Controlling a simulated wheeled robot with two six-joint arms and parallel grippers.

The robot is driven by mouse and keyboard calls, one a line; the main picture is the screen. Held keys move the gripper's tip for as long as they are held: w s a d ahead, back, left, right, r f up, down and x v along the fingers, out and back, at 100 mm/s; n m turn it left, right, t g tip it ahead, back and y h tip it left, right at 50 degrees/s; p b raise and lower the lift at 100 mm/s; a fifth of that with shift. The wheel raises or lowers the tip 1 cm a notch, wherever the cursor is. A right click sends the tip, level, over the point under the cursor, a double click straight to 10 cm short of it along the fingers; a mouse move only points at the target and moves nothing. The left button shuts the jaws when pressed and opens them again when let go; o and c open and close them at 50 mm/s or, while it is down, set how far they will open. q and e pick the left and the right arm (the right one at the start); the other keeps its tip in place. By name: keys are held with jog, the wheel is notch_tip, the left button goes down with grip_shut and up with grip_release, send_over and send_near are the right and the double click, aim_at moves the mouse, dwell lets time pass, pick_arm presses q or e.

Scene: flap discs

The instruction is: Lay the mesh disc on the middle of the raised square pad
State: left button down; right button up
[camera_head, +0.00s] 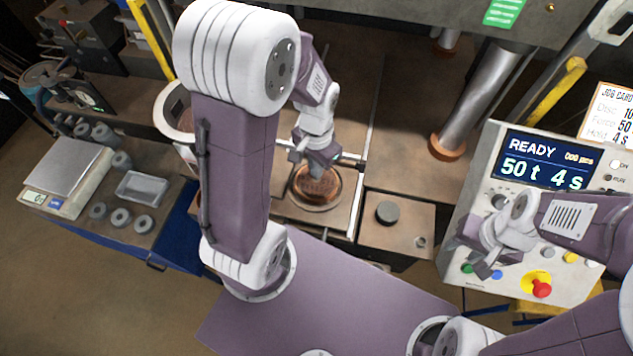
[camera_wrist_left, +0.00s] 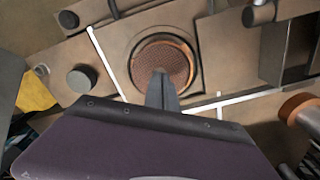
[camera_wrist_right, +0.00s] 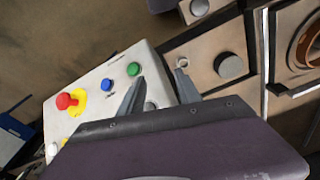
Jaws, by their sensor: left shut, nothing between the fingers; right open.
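A brown, fine-textured round face, which looks like the mesh disc (camera_wrist_left: 163,64), lies inside a copper-coloured round rim in the left wrist view. It also shows in the head view (camera_head: 316,186), partly behind my left gripper (camera_head: 322,170). A square plate (camera_wrist_left: 128,45) surrounds the rim and looks like the raised square pad; its height is hard to tell. My left gripper is shut and empty, its tips (camera_wrist_left: 161,78) over the disc's near edge; contact cannot be told. My right gripper (camera_wrist_right: 158,78) is open and empty, near the control panel (camera_head: 515,225).
A dark cylinder (camera_head: 387,212) stands on a block right of the plate. A steel column (camera_head: 474,105) rises behind it. A scale (camera_head: 65,176), a clear tray (camera_head: 143,188) and several grey rings are at the left. The panel has a red button (camera_head: 541,288).

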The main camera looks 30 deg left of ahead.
dwell(0.3)
pick_arm(q)
jog(key=shift+f+b, duration=0.6)
jog(key=shift+f, duration=0.2)
dwell(0.4)
jog(key=shift+w+a+f, duration=0.1)
jog(key=shift+w+a, duration=0.05)
jog(key=shift+w, duration=0.25)
dwell(1.2)
jog(key=shift+w+a+r+p, duration=0.15)
jog(key=shift+r+p, duration=0.45)
jog(key=shift+p, duration=0.3)
notch_tip(320, 180, up, 6)
jog(key=p, duration=0.5)
jog(key=shift+p, duration=0.3)
jog(key=shift+f, duration=0.15)
